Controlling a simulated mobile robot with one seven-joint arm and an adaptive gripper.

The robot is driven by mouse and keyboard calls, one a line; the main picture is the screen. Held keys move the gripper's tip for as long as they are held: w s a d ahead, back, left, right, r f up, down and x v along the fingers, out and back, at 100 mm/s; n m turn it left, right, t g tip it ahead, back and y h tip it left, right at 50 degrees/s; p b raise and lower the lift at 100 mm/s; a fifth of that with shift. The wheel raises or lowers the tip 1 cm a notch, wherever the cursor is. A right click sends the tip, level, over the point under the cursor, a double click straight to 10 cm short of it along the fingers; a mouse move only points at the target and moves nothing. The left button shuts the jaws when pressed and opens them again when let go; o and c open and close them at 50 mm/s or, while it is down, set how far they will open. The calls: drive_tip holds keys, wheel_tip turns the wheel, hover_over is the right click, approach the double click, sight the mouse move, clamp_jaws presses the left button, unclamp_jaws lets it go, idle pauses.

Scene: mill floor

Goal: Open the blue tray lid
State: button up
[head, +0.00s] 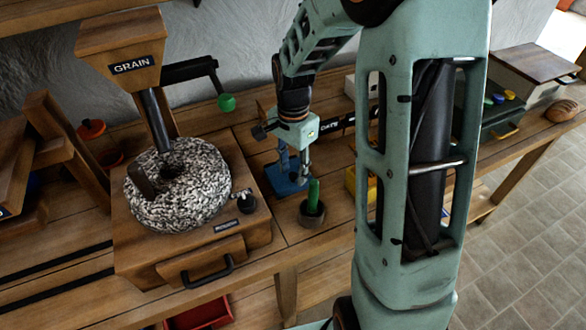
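A small blue object (281,187), which looks like the blue tray lid, is on the wooden bench near the picture's middle. My gripper (294,176) is above it and points down at it, with the fingers overlapping the blue in this view. I cannot tell whether they touch it or are open or shut. The tray beneath the blue surface and its edges are mostly hidden by my gripper. The blue part looks low and close to the bench.
A dark cup with a green peg (314,194) stands just in front. A grain mill with a speckled stone (178,188) and a green-knobbed crank (226,102) is at left. A yellow object (351,182) is partly behind my arm. Bread (561,110) lies far right.

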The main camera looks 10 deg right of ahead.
clamp_jaws()
idle(0.3)
drive_tip(key=shift+r, duration=0.1)
